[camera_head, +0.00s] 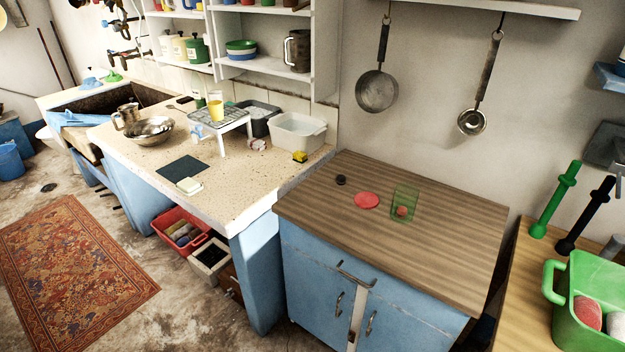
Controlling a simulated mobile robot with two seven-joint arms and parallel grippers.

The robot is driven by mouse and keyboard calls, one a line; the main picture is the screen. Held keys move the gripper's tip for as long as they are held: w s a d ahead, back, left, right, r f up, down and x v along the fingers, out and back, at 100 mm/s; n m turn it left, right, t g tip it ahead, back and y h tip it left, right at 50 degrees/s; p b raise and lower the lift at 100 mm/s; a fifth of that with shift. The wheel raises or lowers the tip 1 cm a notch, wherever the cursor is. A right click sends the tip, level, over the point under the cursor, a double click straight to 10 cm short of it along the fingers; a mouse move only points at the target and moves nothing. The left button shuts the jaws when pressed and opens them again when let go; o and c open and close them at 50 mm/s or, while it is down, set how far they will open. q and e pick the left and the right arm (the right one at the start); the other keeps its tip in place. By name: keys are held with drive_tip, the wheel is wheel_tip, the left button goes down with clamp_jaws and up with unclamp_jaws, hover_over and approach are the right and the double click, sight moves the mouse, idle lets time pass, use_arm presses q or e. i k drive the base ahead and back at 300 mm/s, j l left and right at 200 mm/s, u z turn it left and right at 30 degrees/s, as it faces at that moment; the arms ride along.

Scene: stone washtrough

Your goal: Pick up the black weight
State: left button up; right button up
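A small black round piece, which looks like the black weight (341,180), lies on the brown wooden top of the blue cabinet (440,240), towards its back left. It stands apart from a flat red disc (367,200) to its right. A green see-through holder (406,199) with a reddish round thing (402,211) in or behind it stands further right. Neither of my grippers shows in the head view.
The front and right of the cabinet top are bare. A speckled counter (140,165) with a metal bowl (150,130) adjoins on the left. A right-hand worktop holds a green tub (560,320) and upright green (556,200) and black (586,216) rods. Pans (377,92) hang behind.

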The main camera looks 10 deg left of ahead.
sight(341, 178)
drive_tip(key=z, duration=0.5)
drive_tip(key=i+j+z, duration=0.1)
drive_tip(key=j+z, duration=0.25)
drive_tip(key=z, duration=0.15)
drive_tip(key=j+z, duration=0.35)
drive_tip(key=z, duration=0.15)
drive_tip(key=j+z, duration=0.15)
drive_tip(key=j, duration=0.3)
drive_tip(key=k+j+z, duration=0.2)
drive_tip(key=j, duration=1.1)
